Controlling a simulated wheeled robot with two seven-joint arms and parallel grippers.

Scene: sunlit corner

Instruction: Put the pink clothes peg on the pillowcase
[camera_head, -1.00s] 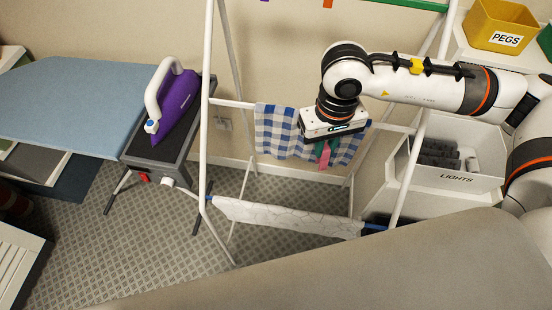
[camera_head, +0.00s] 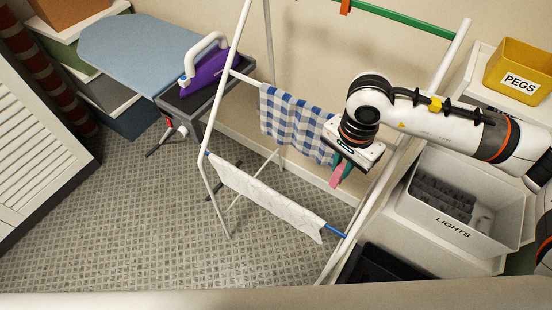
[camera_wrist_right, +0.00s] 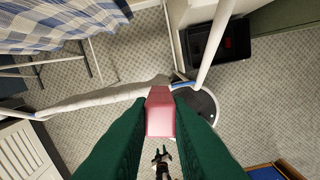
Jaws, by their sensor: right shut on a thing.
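The pink clothes peg (camera_head: 336,178) is held between the green fingers of my right gripper (camera_head: 342,168). In the right wrist view the peg (camera_wrist_right: 160,112) sits between the fingertips. The white, faintly patterned cloth, which looks like the pillowcase (camera_head: 265,195), hangs over the low rail of the drying rack. It also shows in the right wrist view (camera_wrist_right: 100,101), seen from above as a long strip left of the peg. The gripper is above the rail, near the right end of the cloth in the head view, and the peg looks apart from it.
A blue checked cloth (camera_head: 290,118) hangs on the higher rail, close to the right gripper. White rack posts (camera_head: 225,110) stand at both sides. A white LIGHTS bin (camera_head: 455,215) and yellow PEGS bin (camera_head: 518,72) are at right. An iron (camera_head: 208,70) rests on the ironing board at left.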

